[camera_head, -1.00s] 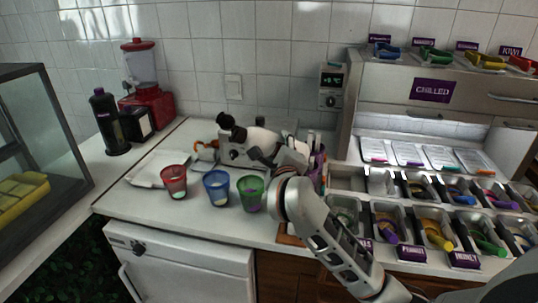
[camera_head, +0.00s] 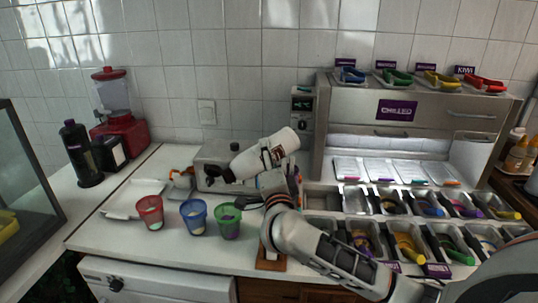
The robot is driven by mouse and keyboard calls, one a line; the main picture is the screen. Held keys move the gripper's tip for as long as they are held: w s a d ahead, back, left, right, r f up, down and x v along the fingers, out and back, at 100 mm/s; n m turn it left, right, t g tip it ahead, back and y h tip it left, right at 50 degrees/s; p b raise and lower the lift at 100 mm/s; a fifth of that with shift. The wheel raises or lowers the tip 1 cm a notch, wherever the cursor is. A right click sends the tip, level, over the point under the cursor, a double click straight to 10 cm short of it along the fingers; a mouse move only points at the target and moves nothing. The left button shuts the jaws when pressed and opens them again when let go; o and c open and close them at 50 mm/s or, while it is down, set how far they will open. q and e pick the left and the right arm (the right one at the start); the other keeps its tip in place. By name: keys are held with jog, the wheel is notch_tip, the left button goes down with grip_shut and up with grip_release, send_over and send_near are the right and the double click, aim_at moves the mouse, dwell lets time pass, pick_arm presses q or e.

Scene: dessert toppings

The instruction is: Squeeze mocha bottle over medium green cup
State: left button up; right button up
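The white mocha bottle (camera_head: 284,144) with a dark label is tipped, its dark nozzle pointing down and left. My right gripper (camera_head: 268,160) is shut around the bottle's middle; its fingers are partly hidden against the bottle. The green cup (camera_head: 229,226) stands upright on the counter, between the blue cup (camera_head: 194,218) and my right forearm. The nozzle is above the green cup, apart from it; whether it is exactly over the opening is hard to tell. Something dark shows at the cup's mouth, too small to make out. My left gripper is not in view.
A red cup (camera_head: 150,212) stands left of the blue one. A topping station (camera_head: 320,198) with several bins and scoops fills the right. A black bottle (camera_head: 80,155) stands far left.

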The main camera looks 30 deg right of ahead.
aim_at(252, 165)
jog(key=shift+r+n+t+p, duration=0.3)
jog(key=shift+r+n+p, duration=0.1)
jog(key=shift+r, duration=0.4)
jog(key=shift+r+n+p, duration=0.15)
jog(key=shift+n+p, duration=0.15)
jog(key=shift+p, duration=0.1)
jog(key=a+n, duration=0.1)
jog(key=a+f+n+t+y, duration=0.1)
jog(key=n, duration=0.1)
jog(key=a+n+t+p, duration=0.1)
jog(key=n, duration=0.1)
jog(key=shift+a+f, duration=0.15)
jog(key=shift+a, duration=0.15)
jog(key=shift+a+f+n+t+y, duration=0.1)
jog(key=shift+a+n+t+y, duration=0.35)
jog(key=shift+n, duration=0.65)
jog(key=shift+s+a+n+y, duration=0.1)
jog(key=shift+a+n+y, duration=0.35)
jog(key=shift+n, duration=0.15)
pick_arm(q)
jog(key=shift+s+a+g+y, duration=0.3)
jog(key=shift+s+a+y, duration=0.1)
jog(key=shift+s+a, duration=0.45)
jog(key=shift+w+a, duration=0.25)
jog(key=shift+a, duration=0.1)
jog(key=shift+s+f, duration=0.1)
